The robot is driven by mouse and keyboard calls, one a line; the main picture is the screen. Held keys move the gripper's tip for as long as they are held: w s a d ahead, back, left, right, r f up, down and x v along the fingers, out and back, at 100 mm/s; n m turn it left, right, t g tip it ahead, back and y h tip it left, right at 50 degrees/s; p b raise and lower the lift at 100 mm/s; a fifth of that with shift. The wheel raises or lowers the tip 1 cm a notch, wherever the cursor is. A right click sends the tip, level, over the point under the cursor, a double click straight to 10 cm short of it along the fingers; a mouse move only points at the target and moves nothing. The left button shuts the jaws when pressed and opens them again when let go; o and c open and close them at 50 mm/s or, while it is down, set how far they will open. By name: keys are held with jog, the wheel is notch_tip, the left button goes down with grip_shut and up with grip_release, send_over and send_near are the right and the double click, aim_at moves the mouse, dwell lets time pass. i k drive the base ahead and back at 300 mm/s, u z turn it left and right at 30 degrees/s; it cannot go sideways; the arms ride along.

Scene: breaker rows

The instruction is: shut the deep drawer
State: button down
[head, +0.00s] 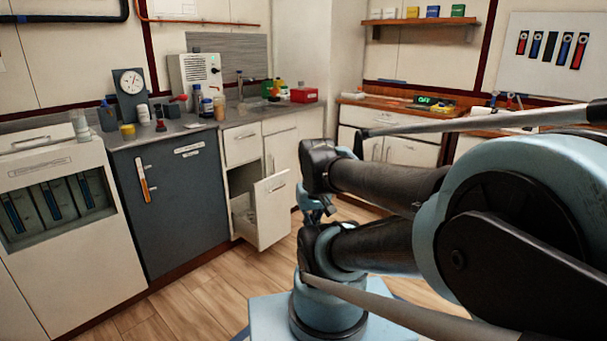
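The deep drawer (273,212) is the lower drawer of the white cabinet left of the picture's middle. It is pulled well out, with its white front standing away from the cabinet. Its handle (277,186) is near the top of the front, and the inside shows at its left. A small blue-grey end piece that looks like my gripper (318,207) shows just right of the drawer front, partly behind my arm links. I cannot tell whether it touches the drawer or how its fingers stand.
A shut upper drawer (242,144) is above the deep drawer. A dark grey cabinet door (172,200) stands to its left, and a shut white door (283,160) behind its right side. Bottles and jars crowd the counter. The wooden floor (200,300) in front is clear.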

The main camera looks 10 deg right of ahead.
aim_at(271, 200)
jog(key=i, duration=1)
